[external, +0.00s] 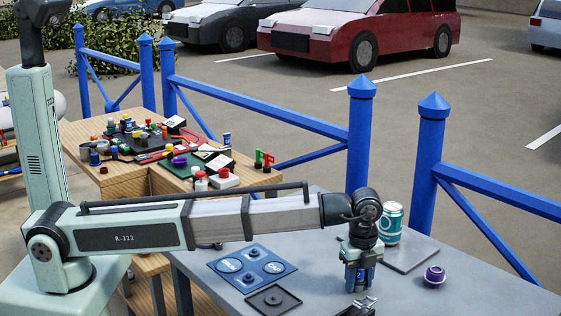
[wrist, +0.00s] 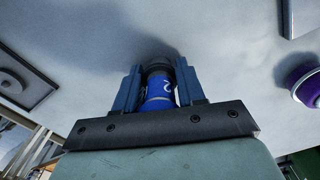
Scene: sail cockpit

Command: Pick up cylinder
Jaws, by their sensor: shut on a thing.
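A small blue cylinder (wrist: 159,92) with a white marking and a dark end shows between the two jaws in the wrist view. My gripper (wrist: 160,85) is shut on it, with one finger against each side. In the external view my gripper (external: 358,282) points down over the right part of the grey table, and a bit of the blue cylinder (external: 361,275) shows between the fingers. The fingers hide most of it there. I cannot tell whether it touches the table.
A purple round object (external: 434,276) lies to the right. A blue panel (external: 252,268) and a dark square tray (external: 274,301) lie to the left. A metal item (external: 366,305) is in front.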

